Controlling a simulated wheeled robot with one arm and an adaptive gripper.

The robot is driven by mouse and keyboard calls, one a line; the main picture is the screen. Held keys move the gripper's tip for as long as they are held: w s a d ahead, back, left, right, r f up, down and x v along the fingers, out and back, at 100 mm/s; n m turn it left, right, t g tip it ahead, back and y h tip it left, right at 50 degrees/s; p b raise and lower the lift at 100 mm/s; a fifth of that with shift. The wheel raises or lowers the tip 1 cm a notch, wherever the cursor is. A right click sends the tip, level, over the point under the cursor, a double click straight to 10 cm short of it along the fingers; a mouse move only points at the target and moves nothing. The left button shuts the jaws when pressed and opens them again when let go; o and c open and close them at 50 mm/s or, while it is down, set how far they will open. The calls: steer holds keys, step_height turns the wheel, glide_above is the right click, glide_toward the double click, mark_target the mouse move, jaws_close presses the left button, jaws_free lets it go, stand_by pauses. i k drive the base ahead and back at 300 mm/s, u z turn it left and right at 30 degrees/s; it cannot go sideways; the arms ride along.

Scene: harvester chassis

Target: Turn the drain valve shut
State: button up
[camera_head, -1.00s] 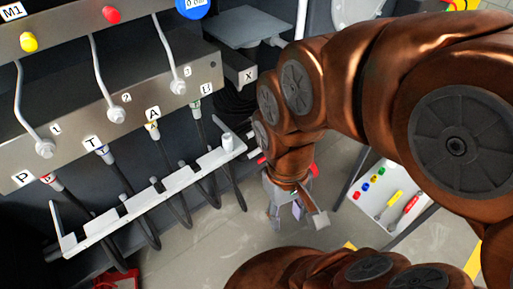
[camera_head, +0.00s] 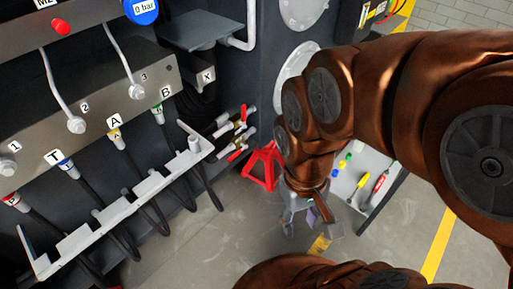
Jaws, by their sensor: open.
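Two small metal valves with red handles stick out from the dark chassis wall, right of the hoses. The upper valve (camera_head: 238,119) has its red handle pointing up. The lower valve (camera_head: 240,146) has its red handle slanting down to the left. I cannot tell which one is the drain valve. My gripper (camera_head: 312,222) is open and empty, pointing down over the floor. It is to the right of and below both valves in the picture, apart from them.
A red stand (camera_head: 263,164) is on the floor between the valves and my arm. A white hose rack (camera_head: 120,208) with several black hoses juts out at left. A tray (camera_head: 352,178) with coloured parts and screwdrivers is behind my gripper. Open floor lies below the valves.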

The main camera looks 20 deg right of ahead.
mark_target(239, 152)
steer(key=z, duration=0.1)
steer(key=i, duration=0.5)
steer(key=u, duration=1.8)
steer(key=k, duration=0.55)
steer(key=z, duration=0.65)
